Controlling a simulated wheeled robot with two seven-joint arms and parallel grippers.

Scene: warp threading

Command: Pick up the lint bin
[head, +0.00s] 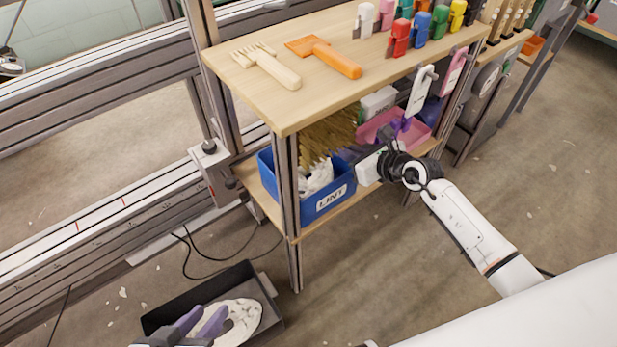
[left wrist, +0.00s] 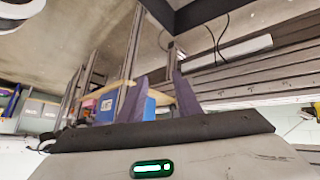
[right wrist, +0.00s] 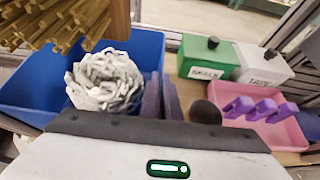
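The lint bin (head: 312,207) is an open blue box labelled LINT on the lower shelf of the wooden cart. Crumpled white lint (right wrist: 105,80) lies in it, and its blue wall also shows in the right wrist view (right wrist: 35,85). My right gripper (right wrist: 162,80) is at the bin's right wall, its purple fingers close together with the wall's rim running down between their tips. In the head view those fingers are mostly hidden. My left gripper (head: 203,322) is low at the bottom, its purple fingers apart and empty, above or beside a black tray.
The black tray (head: 272,303) on the floor shows near a white ring-shaped object (head: 243,318). A cart post (head: 288,185) crosses in front.

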